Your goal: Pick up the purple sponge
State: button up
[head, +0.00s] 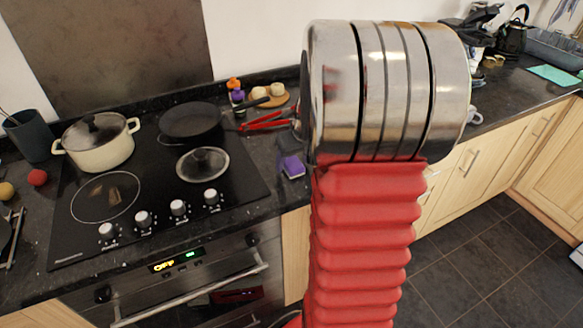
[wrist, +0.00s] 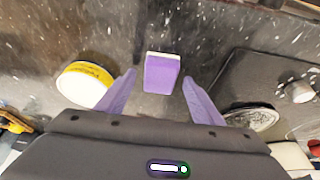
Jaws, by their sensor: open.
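The purple sponge (head: 292,167) lies on the dark granite counter just right of the hob, left of my arm's silver joint. In the wrist view the sponge (wrist: 162,74) shows a purple face and a pale edge at the top. My gripper (wrist: 160,76) is open, with one purple finger on each side of the sponge in the picture and visible gaps on both sides. I cannot tell how far the fingertips are above the counter. In the head view my arm hides much of the area beside the sponge.
A yellow-and-white round container (wrist: 86,83) sits left of the fingers. A glass lid (head: 203,164), a black pan (head: 191,120) and a cream pot (head: 98,147) stand on the hob. A red two-pronged shape (head: 264,121) shows behind the sponge; I cannot tell what it is.

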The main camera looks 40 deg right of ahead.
aim_at(294, 164)
jog(key=shift+c, duration=0.5)
jog(key=c, duration=1.1)
jog(key=shift+r, duration=0.1)
notch_tip(294, 164, up, 10)
